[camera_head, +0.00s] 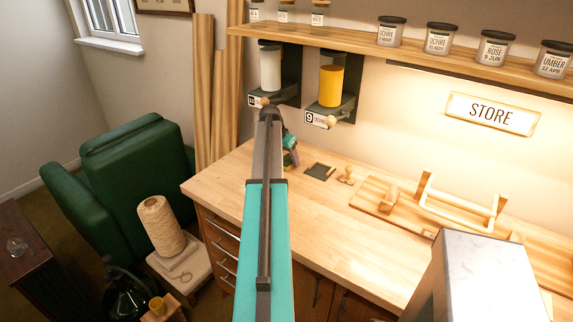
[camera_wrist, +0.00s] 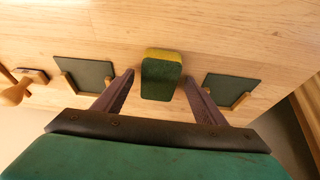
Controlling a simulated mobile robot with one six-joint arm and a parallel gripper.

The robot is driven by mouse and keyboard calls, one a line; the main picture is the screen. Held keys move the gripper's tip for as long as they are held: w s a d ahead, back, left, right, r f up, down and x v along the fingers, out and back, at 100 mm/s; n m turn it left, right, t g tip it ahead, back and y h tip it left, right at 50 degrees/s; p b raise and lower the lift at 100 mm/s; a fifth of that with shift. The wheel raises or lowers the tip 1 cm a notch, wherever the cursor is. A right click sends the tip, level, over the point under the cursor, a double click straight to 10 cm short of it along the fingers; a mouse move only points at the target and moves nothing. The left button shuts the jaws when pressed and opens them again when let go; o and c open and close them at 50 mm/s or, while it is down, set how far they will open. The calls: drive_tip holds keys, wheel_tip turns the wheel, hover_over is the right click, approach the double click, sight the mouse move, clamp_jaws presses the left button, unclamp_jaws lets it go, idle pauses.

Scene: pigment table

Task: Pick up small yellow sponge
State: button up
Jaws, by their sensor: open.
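The small sponge (camera_wrist: 162,80) has a dark green face and a yellow edge. In the wrist view it lies between the two dark fingers of my gripper (camera_wrist: 158,76), with a gap on each side. My gripper is open. Neither finger appears to touch the sponge. In the head view my gripper (camera_head: 292,157) is low over the wooden counter, partly hidden behind my arm. A little yellow-green shows beside its fingers there, too small to make out clearly.
Dark square pads with wooden edges lie left (camera_wrist: 83,75) and right (camera_wrist: 232,88) of the sponge. In the head view, a dark pad (camera_head: 319,171), a wooden knob (camera_head: 346,176) and a board with a wooden rack (camera_head: 458,204) stand rightward. The counter's front (camera_head: 340,225) is clear.

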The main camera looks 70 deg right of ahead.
sight(290, 160)
drive_tip(key=shift+c, duration=0.2)
drive_tip(key=c, duration=1.1)
drive_tip(key=shift+r, duration=0.15)
drive_tip(key=shift+r+b, duration=0.9)
drive_tip(key=shift+r, duration=0.75)
drive_tip(key=shift+s+a, duration=0.45)
drive_tip(key=shift+a, duration=0.3)
drive_tip(key=s+a+b, duration=0.1)
drive_tip(key=s+a, duration=0.1)
drive_tip(key=a, duration=0.2)
drive_tip(key=s+a+r+b, duration=0.1)
drive_tip(key=s+a, duration=0.1)
drive_tip(key=a, duration=0.2)
drive_tip(key=s+a+b, duration=0.1)
drive_tip(key=s+a, duration=0.2)
drive_tip(key=a, duration=0.1)
drive_tip(key=shift+s+a+r+b, duration=0.1)
drive_tip(key=shift+a+r+b, duration=0.1)
drive_tip(key=shift+b, duration=0.15)
